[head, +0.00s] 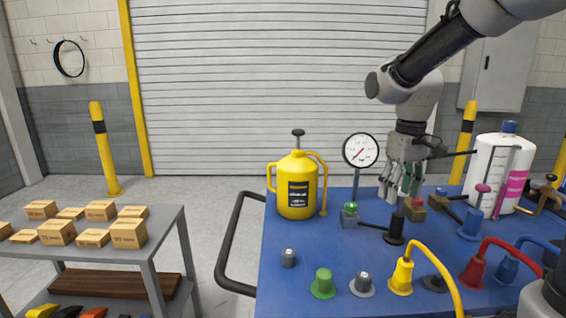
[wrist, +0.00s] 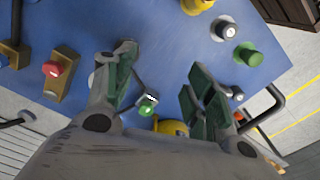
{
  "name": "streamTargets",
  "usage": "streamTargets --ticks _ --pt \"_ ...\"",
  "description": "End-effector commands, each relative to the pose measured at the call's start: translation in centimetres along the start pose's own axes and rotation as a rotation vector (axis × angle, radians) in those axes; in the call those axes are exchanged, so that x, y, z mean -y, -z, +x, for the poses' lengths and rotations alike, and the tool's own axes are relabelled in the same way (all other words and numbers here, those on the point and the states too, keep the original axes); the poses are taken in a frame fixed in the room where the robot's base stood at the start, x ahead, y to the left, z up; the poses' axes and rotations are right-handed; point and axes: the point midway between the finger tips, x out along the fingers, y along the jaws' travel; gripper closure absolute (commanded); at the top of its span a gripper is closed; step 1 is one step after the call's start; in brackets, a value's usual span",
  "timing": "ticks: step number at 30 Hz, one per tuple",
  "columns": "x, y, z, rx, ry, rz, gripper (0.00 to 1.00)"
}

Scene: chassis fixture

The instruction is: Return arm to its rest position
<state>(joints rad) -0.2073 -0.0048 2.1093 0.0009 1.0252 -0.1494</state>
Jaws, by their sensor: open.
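My arm reaches in from the upper right of the head view. My gripper (head: 390,190) points down above the back part of the blue table (head: 300,245), to the right of the dial gauge (head: 360,151). In the wrist view my gripper (wrist: 160,88) has its two green-padded fingers well apart, with nothing held between them. A small block with a green button or lamp (wrist: 147,105) shows beyond the gap between the fingers; it also shows in the head view (head: 350,208), below the gauge.
A yellow canister (head: 297,185) stands left of the gauge. A white tank (head: 497,170) stands on the right. Several coloured fittings, among them a green one (head: 323,283), and curved hoses line the front. A grey cart (head: 160,222) with boxes stands apart at left.

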Motion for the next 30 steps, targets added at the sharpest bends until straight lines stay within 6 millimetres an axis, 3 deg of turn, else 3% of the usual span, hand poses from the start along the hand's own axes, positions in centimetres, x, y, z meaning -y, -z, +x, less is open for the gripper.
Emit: streamTargets --ticks 1,6,9,12,19,30 --pt "-0.2 -2.8 -0.8 -0.026 -0.004 0.055 0.46" --pt "-0.5 -11.8 -1.8 -0.122 -0.015 0.224 0.46" --pt "-0.5 -15.9 -2.0 -0.186 -0.025 0.279 0.46" --pt "-0.4 -18.8 -2.2 -0.246 -0.038 0.309 0.46" --pt "-0.8 -20.6 -4.2 -0.357 -0.064 0.349 0.46" --pt "-0.9 -20.7 -4.3 -0.360 -0.066 0.356 0.46"
